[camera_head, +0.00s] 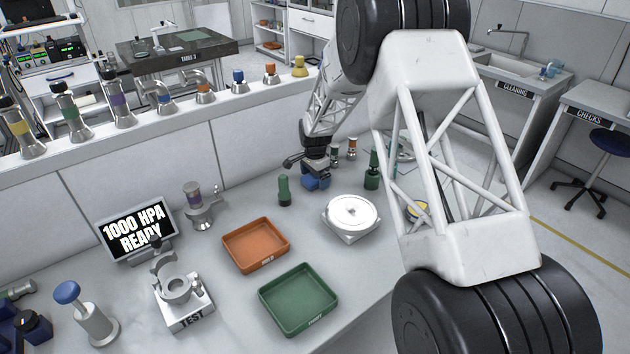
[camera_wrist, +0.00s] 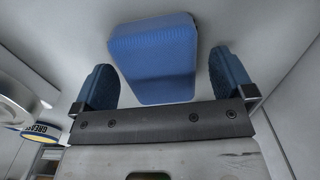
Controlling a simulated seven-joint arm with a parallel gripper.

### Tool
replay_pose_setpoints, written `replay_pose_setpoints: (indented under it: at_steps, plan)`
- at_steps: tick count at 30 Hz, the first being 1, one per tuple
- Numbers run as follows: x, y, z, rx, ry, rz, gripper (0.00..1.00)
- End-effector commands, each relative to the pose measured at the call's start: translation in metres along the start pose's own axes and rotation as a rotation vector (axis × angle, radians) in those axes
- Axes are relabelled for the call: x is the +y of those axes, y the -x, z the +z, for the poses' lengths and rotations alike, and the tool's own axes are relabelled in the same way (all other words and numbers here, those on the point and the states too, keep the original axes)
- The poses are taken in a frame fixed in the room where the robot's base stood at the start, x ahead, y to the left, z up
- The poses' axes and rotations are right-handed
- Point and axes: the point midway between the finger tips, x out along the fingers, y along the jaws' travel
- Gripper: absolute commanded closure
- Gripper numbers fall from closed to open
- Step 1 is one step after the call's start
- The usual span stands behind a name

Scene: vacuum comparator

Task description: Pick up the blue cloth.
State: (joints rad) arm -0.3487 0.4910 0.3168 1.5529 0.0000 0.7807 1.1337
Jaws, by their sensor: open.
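The blue cloth (camera_wrist: 153,75) shows in the wrist view as a thick, ribbed blue pad on the pale bench top. My gripper (camera_wrist: 163,62) is open, with one blue finger on each side of the cloth. There I cannot tell the cloth from the blue fingers.
A green bottle (camera_head: 284,190) stands left of my gripper, and a dark green one (camera_head: 372,170) to its right. A round white device (camera_head: 351,215) is in front. An orange tray (camera_head: 256,246) and a green tray (camera_head: 298,300) lie nearer. A grease tin (camera_wrist: 40,131) shows in the wrist view.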

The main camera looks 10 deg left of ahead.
Motion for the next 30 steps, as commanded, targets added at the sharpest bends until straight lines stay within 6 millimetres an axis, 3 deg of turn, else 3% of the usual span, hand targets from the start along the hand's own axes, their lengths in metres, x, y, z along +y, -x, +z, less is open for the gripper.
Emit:
replay_pose_setpoints:
  at_steps: [7, 18, 30]
  plan:
    - [0.0000, 0.0001, 0.0000, 0.000, 0.000, 0.000, 0.00]
    - [0.0000, 0.0002, 0.0000, 0.000, 0.000, 0.000, 0.53]
    - [-0.0002, 0.0073, -0.0001, 0.000, 0.000, -0.001, 0.54]
